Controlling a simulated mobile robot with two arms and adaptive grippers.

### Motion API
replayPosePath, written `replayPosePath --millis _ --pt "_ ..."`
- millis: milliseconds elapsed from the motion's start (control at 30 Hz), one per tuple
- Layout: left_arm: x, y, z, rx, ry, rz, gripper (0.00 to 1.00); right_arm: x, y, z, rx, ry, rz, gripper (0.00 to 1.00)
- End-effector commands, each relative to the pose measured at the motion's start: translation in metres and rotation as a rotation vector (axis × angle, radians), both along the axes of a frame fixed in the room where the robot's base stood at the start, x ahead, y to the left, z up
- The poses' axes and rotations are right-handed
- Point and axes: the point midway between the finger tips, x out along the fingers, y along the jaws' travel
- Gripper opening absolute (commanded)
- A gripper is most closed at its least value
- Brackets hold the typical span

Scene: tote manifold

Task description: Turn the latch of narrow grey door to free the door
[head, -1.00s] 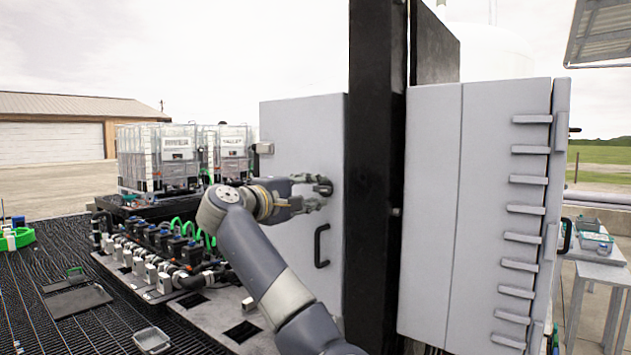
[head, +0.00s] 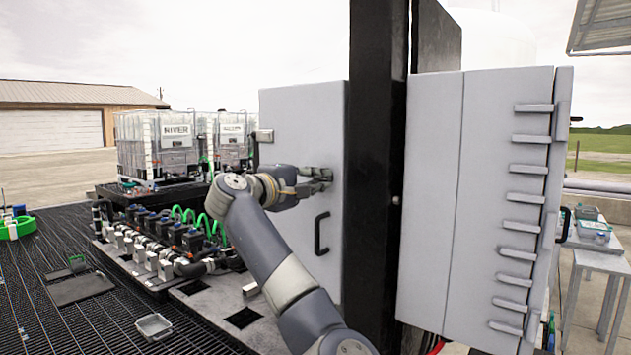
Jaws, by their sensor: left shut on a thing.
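The narrow grey door (head: 292,120) stands upright to the left of the black post, flush with its cabinet as far as I can see. It has a black pull handle (head: 321,233) on its right side. My left gripper (head: 318,181) is at the door's right part, above the handle, with its fingers shut on the small latch. The fingers hide nearly all of the latch, so its angle cannot be told. My left arm comes up from the bottom across the lower part of the door. My right gripper is not in view.
A black post (head: 372,180) stands close to the right of the gripper. A large grey cabinet (head: 430,200) with several ledges is beyond it. Green hoses and valves (head: 180,232) lie left of my arm, with white caged tanks (head: 165,145) behind.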

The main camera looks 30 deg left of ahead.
Motion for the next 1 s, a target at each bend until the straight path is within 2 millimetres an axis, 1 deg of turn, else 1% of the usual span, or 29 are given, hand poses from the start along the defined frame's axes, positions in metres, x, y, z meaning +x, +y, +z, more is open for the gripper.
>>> replayPosePath --millis 33,167,367,500,700,1000 --pt "0.0 0.001 -0.003 0.014 0.002 0.002 0.0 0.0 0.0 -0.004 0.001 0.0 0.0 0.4" --pt "0.0 0.001 -0.005 0.071 -0.003 0.002 0.0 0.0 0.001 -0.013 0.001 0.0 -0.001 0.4" --pt "0.0 0.002 -0.007 0.22 -0.013 0.003 0.0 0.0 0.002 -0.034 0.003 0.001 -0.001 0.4" --pt "0.0 0.002 -0.008 0.348 -0.022 0.004 0.0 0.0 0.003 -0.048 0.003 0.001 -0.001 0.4" --pt "0.0 0.002 -0.006 0.54 -0.037 0.004 0.0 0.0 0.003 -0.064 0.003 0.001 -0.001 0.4" --pt "0.0 0.002 -0.005 0.823 -0.059 0.002 0.0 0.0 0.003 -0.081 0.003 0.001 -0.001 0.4"
